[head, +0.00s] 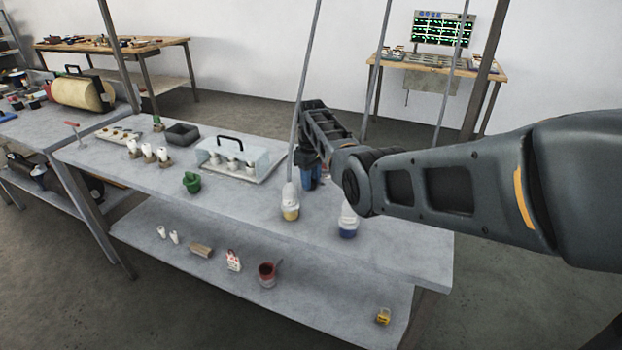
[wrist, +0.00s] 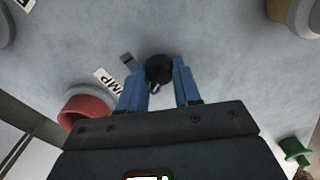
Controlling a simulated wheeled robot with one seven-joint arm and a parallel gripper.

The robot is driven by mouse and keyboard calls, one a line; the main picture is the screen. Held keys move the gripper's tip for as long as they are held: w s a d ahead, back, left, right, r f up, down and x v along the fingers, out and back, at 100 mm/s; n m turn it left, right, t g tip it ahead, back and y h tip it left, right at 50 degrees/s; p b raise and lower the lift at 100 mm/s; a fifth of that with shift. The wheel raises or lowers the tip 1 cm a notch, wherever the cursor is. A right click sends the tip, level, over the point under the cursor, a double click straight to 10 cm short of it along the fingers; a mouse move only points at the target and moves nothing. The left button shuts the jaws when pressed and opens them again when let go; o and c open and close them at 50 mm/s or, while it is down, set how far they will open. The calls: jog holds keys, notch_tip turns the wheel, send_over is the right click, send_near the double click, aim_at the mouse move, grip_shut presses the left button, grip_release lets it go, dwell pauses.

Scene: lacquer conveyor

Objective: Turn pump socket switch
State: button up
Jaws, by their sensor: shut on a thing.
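In the wrist view a round black knob (wrist: 158,70), seemingly the pump socket switch, sits between the two blue fingers of my gripper (wrist: 157,88). My gripper is shut on the knob. A white label (wrist: 108,80) with the letters "MP" legible lies just left of the fingers, partly covered. In the head view my gripper (head: 309,176) points down at the grey table top, behind the bottles. The knob is hidden there by my gripper and arm.
In the wrist view a red round thing (wrist: 85,107) lies left of the fingers and a green thing (wrist: 293,150) lower right. In the head view, a bottle with yellow contents (head: 290,211), one with blue (head: 348,231) and a clear-covered box (head: 261,158) stand near my gripper.

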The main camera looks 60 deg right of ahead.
jog(key=o, duration=1.1)
jog(key=shift+c, duration=0.2)
jog(key=shift+r, duration=3.95)
